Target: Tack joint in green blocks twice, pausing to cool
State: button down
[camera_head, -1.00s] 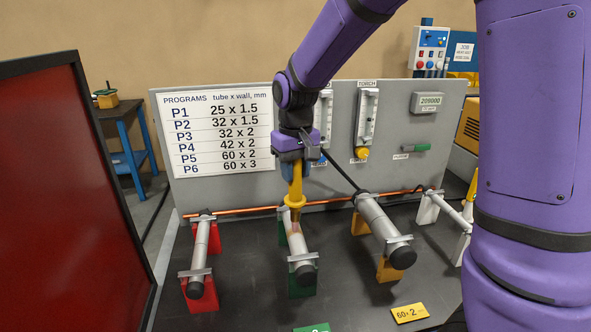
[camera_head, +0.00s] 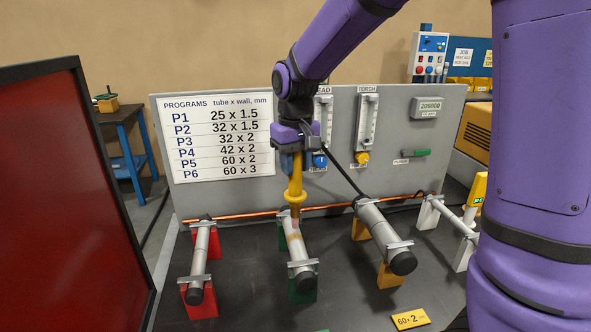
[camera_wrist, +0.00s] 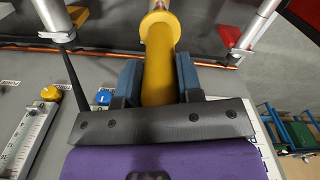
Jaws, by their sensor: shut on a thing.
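The tube in the green blocks (camera_head: 300,252) lies in the middle of the bench, with a brownish-pink mark on its upper part near the joint. One green block (camera_head: 302,292) shows under its near end. My gripper (camera_head: 294,166) is shut on the yellow torch (camera_head: 295,184), which points down over the far part of this tube. The torch tip overlaps the tube in the picture, and I cannot tell whether it touches. In the wrist view, the torch (camera_wrist: 158,75) sits between the blue finger pads of my gripper (camera_wrist: 159,82). The torch hides the joint there.
A tube in red blocks (camera_head: 201,250) lies to the left, and a thicker tube in yellow blocks (camera_head: 383,235) to the right. A copper pipe (camera_head: 255,217) runs behind. The panel (camera_head: 225,195) carries a program chart (camera_head: 222,138), flow tubes and a counter (camera_head: 428,107).

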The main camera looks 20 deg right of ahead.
jog(key=shift+r, duration=2)
dwell(6.0)
